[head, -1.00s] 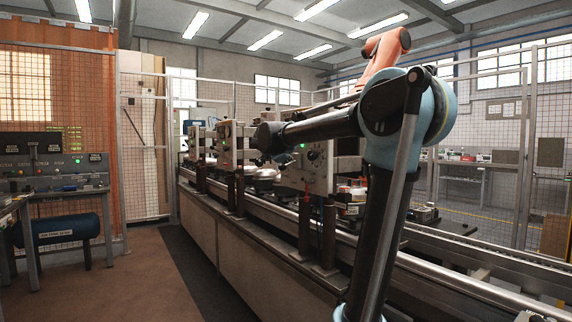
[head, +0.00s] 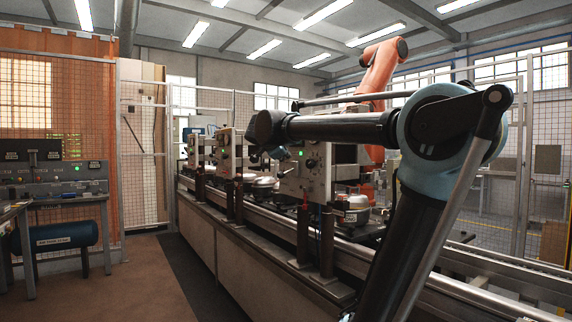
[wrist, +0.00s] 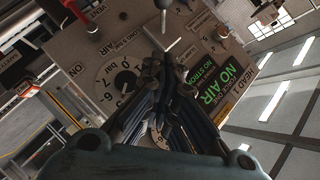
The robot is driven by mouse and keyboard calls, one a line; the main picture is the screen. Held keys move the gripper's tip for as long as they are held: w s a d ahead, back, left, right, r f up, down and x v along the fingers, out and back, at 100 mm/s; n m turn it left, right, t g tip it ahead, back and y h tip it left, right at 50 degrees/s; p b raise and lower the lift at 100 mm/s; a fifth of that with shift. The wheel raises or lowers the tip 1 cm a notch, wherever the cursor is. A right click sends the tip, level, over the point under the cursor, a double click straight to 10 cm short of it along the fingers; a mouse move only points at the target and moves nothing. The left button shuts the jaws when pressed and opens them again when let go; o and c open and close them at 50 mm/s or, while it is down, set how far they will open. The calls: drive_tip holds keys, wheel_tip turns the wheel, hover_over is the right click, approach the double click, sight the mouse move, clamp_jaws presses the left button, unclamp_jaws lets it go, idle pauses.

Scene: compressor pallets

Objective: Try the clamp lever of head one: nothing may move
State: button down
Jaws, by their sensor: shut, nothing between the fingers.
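The head one panel (wrist: 75,55) fills much of the wrist view, with a "HEAD 1" plate (wrist: 268,97) at its right. A lever with a dark ball knob (wrist: 163,4) and a pale shaft stands at the top centre; I cannot read which label is its own. My gripper (wrist: 166,66) is shut and empty, its fingertips just below that lever in the picture. I cannot tell whether they touch it. In the head view the panel (head: 317,178) stands over the line, and my gripper (head: 282,153) is at its left edge, small and partly hidden.
An orange robot arm (head: 380,68) stands behind the line. The floor aisle (head: 140,275) left of the line is clear.

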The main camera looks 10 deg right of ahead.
drive_tip(key=shift+v, duration=1.4)
drive_tip(key=shift+d, duration=0.1)
drive_tip(key=s+d+f+n+g, duration=0.2)
drive_tip(key=s+d+f+n, duration=0.15)
drive_tip(key=s+f, duration=0.4)
drive_tip(key=s+d+f+n+g, duration=0.2)
drive_tip(key=s+d+f, duration=0.25)
drive_tip(key=f, duration=0.55)
drive_tip(key=s+d+f+n+g, duration=0.25)
drive_tip(key=s+d+f, duration=0.2)
drive_tip(key=f, duration=0.35)
drive_tip(key=s+a+f+n+g+y, duration=0.1)
drive_tip(key=s+f+n, duration=0.3)
drive_tip(key=s+f, duration=0.5)
drive_tip(key=s+a+f+n+g+y, duration=0.2)
drive_tip(key=s+f+n+g+y, duration=0.1)
drive_tip(key=s+f, duration=0.6)
wheel_tip(320, 180, down, 4)
drive_tip(key=shift+f+n+y, duration=0.15)
drive_tip(key=shift+n+y, duration=0.65)
drive_tip(key=shift+n, duration=0.2)
drive_tip(key=shift+a, duration=0.1)
